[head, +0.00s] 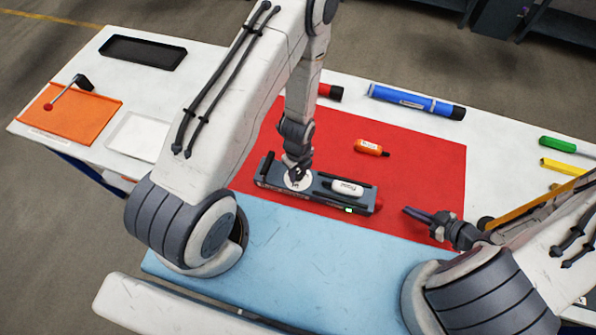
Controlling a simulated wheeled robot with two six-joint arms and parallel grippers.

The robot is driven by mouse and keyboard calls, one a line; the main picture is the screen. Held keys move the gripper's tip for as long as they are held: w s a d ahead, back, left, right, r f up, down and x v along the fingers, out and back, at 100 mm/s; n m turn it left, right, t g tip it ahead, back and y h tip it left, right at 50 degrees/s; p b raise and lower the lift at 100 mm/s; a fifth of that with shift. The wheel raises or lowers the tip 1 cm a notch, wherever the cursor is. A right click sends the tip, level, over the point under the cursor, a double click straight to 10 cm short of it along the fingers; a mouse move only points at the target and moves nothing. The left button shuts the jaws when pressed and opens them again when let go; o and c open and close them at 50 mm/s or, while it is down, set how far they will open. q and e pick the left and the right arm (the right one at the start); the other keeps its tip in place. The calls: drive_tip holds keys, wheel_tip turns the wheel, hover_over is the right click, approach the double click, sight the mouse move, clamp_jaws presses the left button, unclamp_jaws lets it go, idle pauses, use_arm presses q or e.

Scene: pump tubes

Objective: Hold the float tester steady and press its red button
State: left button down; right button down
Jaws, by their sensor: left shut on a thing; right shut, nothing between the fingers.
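The float tester (325,202), a long dark grey box, lies on the red mat. It has a white disc towards its left end, a white labelled capsule-shaped piece (347,188) towards its right, and a small green light on its front side. A small red part, seemingly the button (379,202), shows at its right end. My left gripper (297,177) reaches down from above at the disc and is shut on the tester; its exact grip is hard to see. My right gripper (408,211) is shut and empty, just right of the tester and apart from it.
The red mat (430,165) holds an orange bottle (370,147) behind the tester. A blue tube (415,101) and a partly hidden red one (329,92) lie farther back. Green and yellow pens are at right. A light blue mat (300,250) is clear in front.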

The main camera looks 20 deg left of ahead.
idle(0.3)
use_arm(q)
drive_tip(key=shift+c, duration=2.1)
unclamp_jaws()
